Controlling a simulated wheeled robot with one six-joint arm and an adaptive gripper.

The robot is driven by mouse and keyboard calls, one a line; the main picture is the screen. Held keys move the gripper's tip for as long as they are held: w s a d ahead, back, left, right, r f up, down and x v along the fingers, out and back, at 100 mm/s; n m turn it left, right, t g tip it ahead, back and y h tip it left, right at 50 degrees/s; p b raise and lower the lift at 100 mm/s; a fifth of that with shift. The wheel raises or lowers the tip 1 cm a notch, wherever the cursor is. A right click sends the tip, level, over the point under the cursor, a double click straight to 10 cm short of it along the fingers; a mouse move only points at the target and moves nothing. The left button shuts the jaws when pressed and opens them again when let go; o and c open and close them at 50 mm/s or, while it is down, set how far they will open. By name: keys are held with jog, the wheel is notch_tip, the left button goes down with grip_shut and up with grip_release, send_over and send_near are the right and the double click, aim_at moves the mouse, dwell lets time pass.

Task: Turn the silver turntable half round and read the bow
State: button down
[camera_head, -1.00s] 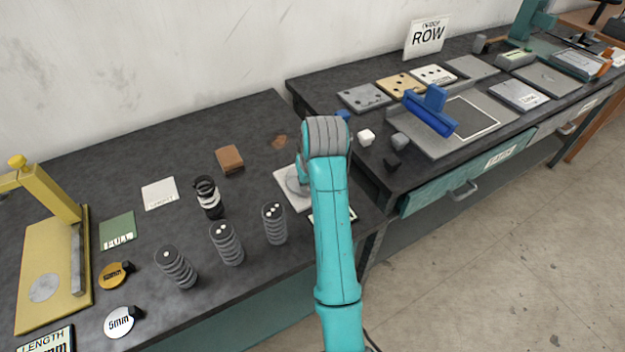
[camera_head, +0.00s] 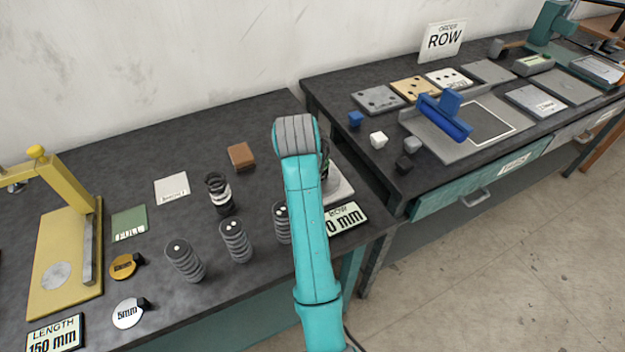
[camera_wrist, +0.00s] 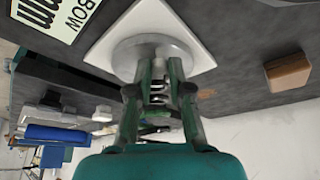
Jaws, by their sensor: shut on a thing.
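The silver turntable (camera_wrist: 128,50) is a round disc on a white square base (camera_wrist: 202,55) in the wrist view. In the wrist view the display (camera_wrist: 62,14) is cut off.
Several dark springs stand on the left bench, among them a dotted one (camera_head: 236,241). A brown block (camera_head: 241,156) lies behind. A yellow gauge stand (camera_head: 70,240) is at far left. Small blue, white and black cubes sit on the right bench by a blue-handled tool (camera_head: 444,115).

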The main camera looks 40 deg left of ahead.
jog(key=shift+s+a+m+t+h, duration=0.15)
jog(key=shift+a+m+h, duration=0.35)
jog(key=shift+m, duration=0.55)
jog(key=shift+a+m+t+h, duration=0.15)
jog(key=shift+a+m+h, duration=0.3)
jog(key=shift+m, duration=0.6)
jog(key=shift+w+a+m+h, duration=0.15)
jog(key=shift+a+m+h, duration=0.3)
jog(key=shift+m, duration=0.65)
jog(key=shift+w+a+m+h, duration=0.2)
jog(key=shift+a+m, duration=0.45)
jog(key=shift+m, duration=0.45)
jog(key=shift+w+a+m+g+h, duration=0.2)
jog(key=shift+w+a+m+h, duration=0.15)
jog(key=shift+m, duration=0.6)
jog(key=shift+w+a+m+g+h, duration=0.25)
jog(key=shift+a+m, duration=0.1)
jog(key=shift+m, duration=0.6)
jog(key=shift+w+a+m+g+h, duration=0.2)
jog(key=shift+w+a+m+h, duration=0.1)
jog(key=shift+m, duration=0.55)
jog(key=shift+w+a+m+g+h, duration=0.2)
jog(key=shift+w+m, duration=0.1)
jog(key=shift+m, duration=0.55)
jog(key=shift+w+m, duration=0.1)
jog(key=shift+m, duration=0.2)
jog(key=c, duration=1.1)
grip_release()
jog(key=shift+r, duration=0.1)
